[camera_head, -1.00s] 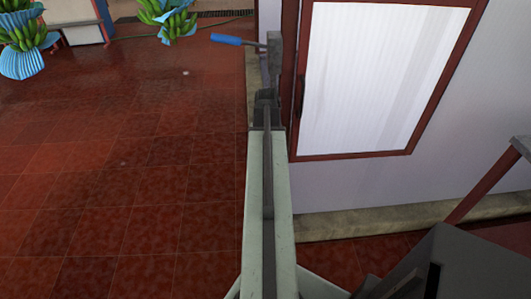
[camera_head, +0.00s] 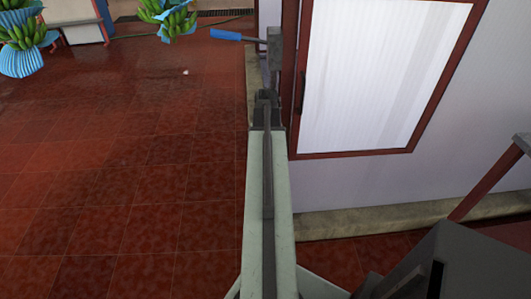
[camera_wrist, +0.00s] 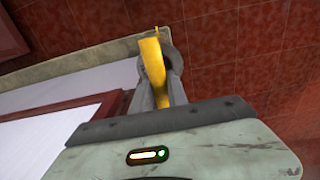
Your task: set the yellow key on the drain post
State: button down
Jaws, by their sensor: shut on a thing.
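The yellow key (camera_wrist: 153,68) shows in the wrist view as a narrow yellow piece, between the grey fingers of my gripper (camera_wrist: 160,75). My gripper is shut on it and holds it above the red floor, near the foot of the wall. In the head view my gripper (camera_head: 266,97) is at the far end of my pale arm, and the key cannot be made out there. Just beyond it stands a grey upright piece (camera_head: 274,48) with a blue-handled lever (camera_head: 226,34) pointing left. I cannot tell whether this is the drain post.
A pale wall (camera_head: 470,130) with a red-framed white panel (camera_head: 375,80) stands close on the right of my arm, with a stone kerb (camera_head: 390,218) at its foot. Green banana bunches (camera_head: 180,20) with blue wraps hang at the far left. The red tiled floor (camera_head: 110,170) is clear.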

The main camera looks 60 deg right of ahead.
jog(key=c, duration=1.2)
grip_release()
jog(key=shift+c, duration=0.2)
jog(key=o, duration=0.4)
jog(key=shift+r, duration=0.1)
notch_tip(320, 180, up, 8)
jog(key=p, duration=0.8)
jog(key=shift+w+r+p, duration=0.1)
jog(key=shift+r+p, duration=0.15)
jog(key=shift+p, duration=0.1)
jog(key=shift+f, duration=0.1)
